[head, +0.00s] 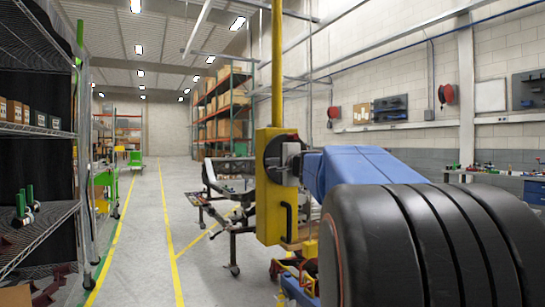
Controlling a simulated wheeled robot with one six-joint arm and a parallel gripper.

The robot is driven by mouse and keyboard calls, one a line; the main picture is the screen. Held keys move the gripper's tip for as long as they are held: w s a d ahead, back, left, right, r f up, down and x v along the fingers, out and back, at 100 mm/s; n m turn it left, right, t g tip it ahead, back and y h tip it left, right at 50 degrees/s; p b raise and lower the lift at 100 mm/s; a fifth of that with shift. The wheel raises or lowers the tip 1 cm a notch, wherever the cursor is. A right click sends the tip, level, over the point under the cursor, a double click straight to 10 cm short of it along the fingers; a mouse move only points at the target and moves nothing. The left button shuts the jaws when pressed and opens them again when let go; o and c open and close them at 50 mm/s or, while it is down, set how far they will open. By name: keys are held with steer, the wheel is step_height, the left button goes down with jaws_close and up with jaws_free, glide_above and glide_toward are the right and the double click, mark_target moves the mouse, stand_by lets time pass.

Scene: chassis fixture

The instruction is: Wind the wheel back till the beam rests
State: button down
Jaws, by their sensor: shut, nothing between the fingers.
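A yellow post (277,62) runs up from a yellow upright housing (270,215) in the middle of the head view. A black round plate (271,153) sits on the housing near its top, with a small grey block in front of it. A dark bar handle (287,219) is on the housing lower down. A blue body (355,165) reaches from near the grey block to behind large black tyres (430,250). I cannot tell which part is the wheel to wind, or whether the beam is resting. I cannot make out my gripper.
The tyres fill the lower right, close by. A wire shelf rack (40,135) stands close on the left. A grey wheeled frame (232,225) is behind the housing. The floor aisle (150,215) with yellow lines is clear. A blue workbench (534,192) is far right.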

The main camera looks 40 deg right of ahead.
steer(key=shift+w+f, duration=0.1)
steer(key=shift+f, duration=0.25)
steer(key=shift+d+f, duration=0.25)
steer(key=shift+f, duration=0.45)
steer(key=shift+d+f, duration=0.25)
steer(key=shift+f, duration=0.45)
steer(key=shift+a+r, duration=0.2)
steer(key=shift+r, duration=0.3)
steer(key=shift+a+r, duration=0.15)
steer(key=shift+r, duration=0.35)
steer(key=shift+a+r, duration=0.15)
steer(key=v, duration=0.9)
